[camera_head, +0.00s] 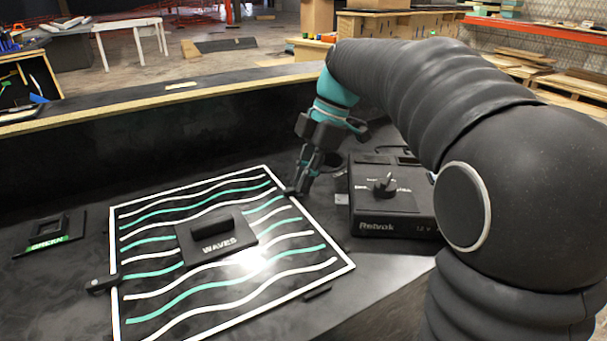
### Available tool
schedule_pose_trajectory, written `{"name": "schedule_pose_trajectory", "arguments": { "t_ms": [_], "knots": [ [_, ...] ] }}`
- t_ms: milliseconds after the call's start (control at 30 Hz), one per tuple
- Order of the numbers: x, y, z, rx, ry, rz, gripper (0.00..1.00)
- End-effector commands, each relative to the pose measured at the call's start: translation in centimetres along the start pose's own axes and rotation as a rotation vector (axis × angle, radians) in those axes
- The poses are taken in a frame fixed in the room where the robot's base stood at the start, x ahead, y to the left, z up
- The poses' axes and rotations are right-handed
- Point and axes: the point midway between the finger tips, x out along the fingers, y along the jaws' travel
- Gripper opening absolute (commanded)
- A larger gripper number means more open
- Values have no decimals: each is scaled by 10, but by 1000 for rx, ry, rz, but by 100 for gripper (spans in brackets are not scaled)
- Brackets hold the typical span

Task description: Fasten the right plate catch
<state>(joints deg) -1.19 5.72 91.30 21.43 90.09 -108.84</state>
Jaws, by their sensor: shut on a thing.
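The plate (153,298) is a dark square panel with a white border, white and teal wavy lines and a raised block handle marked WAVES (222,233). It lies on the dark console top. My gripper (300,187) points down at the plate's right edge, near its upper right side. It is shut on the right plate catch (290,193), a small dark piece mostly hidden by the fingers. I cannot tell how far the catch is turned over the border. The left plate catch (102,284) is a dark lever at the plate's left edge.
A black Rebrak box (390,226) with a knob stands close to the right of my gripper. A dark GREEN plate (48,238) lies at the far left. A small dark bar (317,293) lies by the plate's lower right edge. A raised ledge (200,90) runs behind.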

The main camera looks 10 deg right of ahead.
Motion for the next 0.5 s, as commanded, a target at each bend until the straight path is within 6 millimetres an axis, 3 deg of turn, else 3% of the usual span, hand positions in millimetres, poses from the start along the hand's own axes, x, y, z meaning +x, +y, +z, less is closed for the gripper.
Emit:
{"name": "schedule_pose_trajectory", "arguments": {
  "t_ms": [500],
  "knots": [
    [0,1,0,-80,-1,-32,0]
  ]
}}
